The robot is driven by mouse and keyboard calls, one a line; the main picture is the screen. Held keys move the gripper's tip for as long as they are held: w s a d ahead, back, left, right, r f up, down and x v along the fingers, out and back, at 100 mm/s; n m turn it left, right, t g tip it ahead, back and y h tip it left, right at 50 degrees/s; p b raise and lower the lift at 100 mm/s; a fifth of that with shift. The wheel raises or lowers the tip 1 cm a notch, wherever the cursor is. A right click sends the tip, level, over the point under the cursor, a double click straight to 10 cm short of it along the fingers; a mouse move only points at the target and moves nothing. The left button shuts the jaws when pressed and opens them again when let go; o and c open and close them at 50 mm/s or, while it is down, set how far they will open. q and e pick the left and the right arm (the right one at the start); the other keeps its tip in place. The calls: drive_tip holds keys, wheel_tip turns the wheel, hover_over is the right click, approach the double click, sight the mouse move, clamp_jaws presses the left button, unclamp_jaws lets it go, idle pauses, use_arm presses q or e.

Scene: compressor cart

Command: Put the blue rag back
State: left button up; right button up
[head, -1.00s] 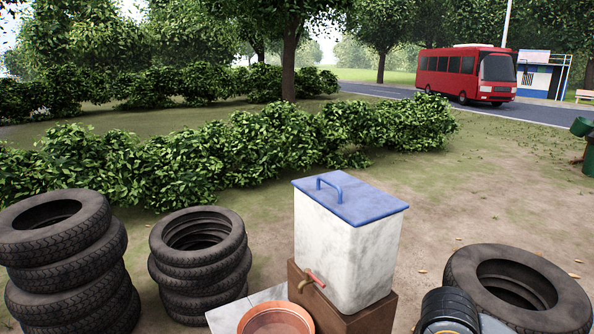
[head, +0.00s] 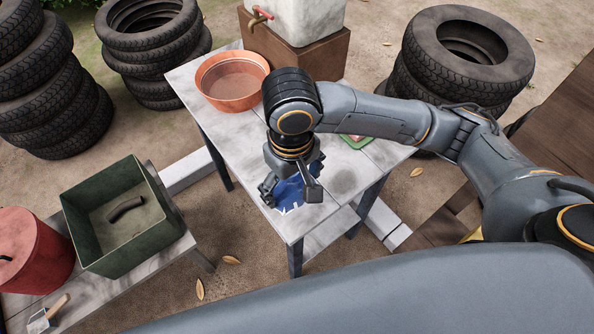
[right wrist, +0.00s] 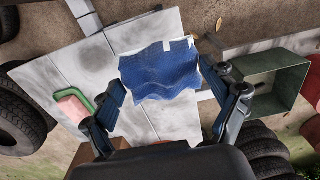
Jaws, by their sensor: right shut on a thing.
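The blue rag (head: 288,193) is at the near corner of the grey table (head: 345,180), partly hidden under my right gripper (head: 290,191). In the right wrist view the rag (right wrist: 160,70) looks crumpled, with white marks along one edge, and lies between the two fingers of my right gripper (right wrist: 166,86). The gripper is shut on the rag. Whether the rag is clear of the table top is hard to tell. My left gripper is not in view.
An orange basin (head: 232,82) and a green-rimmed item (head: 355,140) are on the table. At left, a low bench holds a green bin (head: 105,245) with a dark curved piece inside, a red bucket (head: 30,250) and a brush (head: 48,313). Tyre stacks (head: 465,45) stand behind.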

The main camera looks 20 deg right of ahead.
drive_tip(key=w+d+f, duration=0.1)
drive_tip(key=w+f, duration=0.1)
drive_tip(key=w, duration=0.1)
drive_tip(key=w+d+f, duration=0.1)
drive_tip(key=w+f, duration=0.2)
drive_tip(key=w+d+f, duration=0.2)
drive_tip(key=w, duration=0.1)
drive_tip(key=shift+f, duration=0.15)
drive_tip(key=shift+w+d+f, duration=0.15)
drive_tip(key=shift+w+f, duration=0.2)
drive_tip(key=shift+f, duration=0.1)
wheel_tip(320, 180, down, 3)
drive_tip(key=shift+w+d+f+p, duration=0.1)
drive_tip(key=shift+p, duration=0.3)
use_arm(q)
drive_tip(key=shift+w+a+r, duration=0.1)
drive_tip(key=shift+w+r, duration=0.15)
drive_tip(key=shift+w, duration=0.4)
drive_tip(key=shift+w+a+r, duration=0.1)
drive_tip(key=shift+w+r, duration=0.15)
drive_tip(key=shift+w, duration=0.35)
use_arm(e)
drive_tip(key=shift+f, duration=0.15)
drive_tip(key=o, duration=0.8)
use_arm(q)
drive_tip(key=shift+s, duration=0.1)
